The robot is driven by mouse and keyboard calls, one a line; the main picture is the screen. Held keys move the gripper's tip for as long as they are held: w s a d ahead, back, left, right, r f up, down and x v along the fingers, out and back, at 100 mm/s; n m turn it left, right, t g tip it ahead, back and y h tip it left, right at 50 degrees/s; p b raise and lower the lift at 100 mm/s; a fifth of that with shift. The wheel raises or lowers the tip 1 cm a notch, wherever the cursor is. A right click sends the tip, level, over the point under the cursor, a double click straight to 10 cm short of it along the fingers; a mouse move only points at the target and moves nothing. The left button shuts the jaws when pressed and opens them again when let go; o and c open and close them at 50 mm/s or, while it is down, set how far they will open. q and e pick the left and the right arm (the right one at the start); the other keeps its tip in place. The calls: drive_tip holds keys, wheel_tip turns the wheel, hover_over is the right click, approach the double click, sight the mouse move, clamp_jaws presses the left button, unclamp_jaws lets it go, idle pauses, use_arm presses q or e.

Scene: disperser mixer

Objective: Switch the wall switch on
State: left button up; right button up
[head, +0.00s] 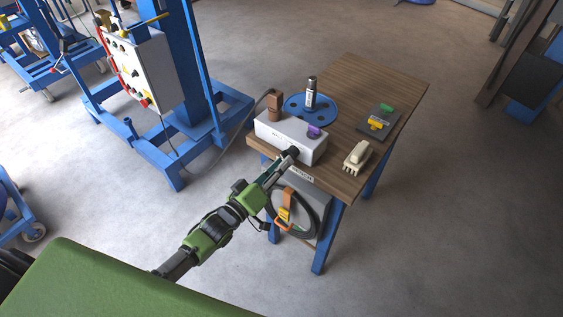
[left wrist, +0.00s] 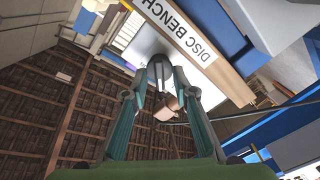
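A white box (head: 290,137) with a lettered front stands at the near edge of the wooden bench (head: 362,88). A dark round knob (head: 293,152) sticks out of its front, low at the right. My left gripper (head: 286,160) reaches up to this knob from the lower left. In the left wrist view the two teal fingers stand on either side of the dark knob (left wrist: 160,70); whether they press on it cannot be told. I cannot make out which part is labelled as a wall switch, nor its on or off state. My right gripper is not in view.
On the bench stand a blue disc (head: 297,106) with a metal cylinder (head: 311,92), a beige brush-like object (head: 357,157) and a dark tray (head: 378,123). A coiled hose (head: 313,222) hangs below. A blue machine with a control panel (head: 145,70) stands left. Floor to the right is clear.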

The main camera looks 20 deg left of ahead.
use_arm(q)
drive_tip(key=shift+w+d, duration=0.15)
drive_tip(key=shift+w, duration=0.2)
clamp_jaws()
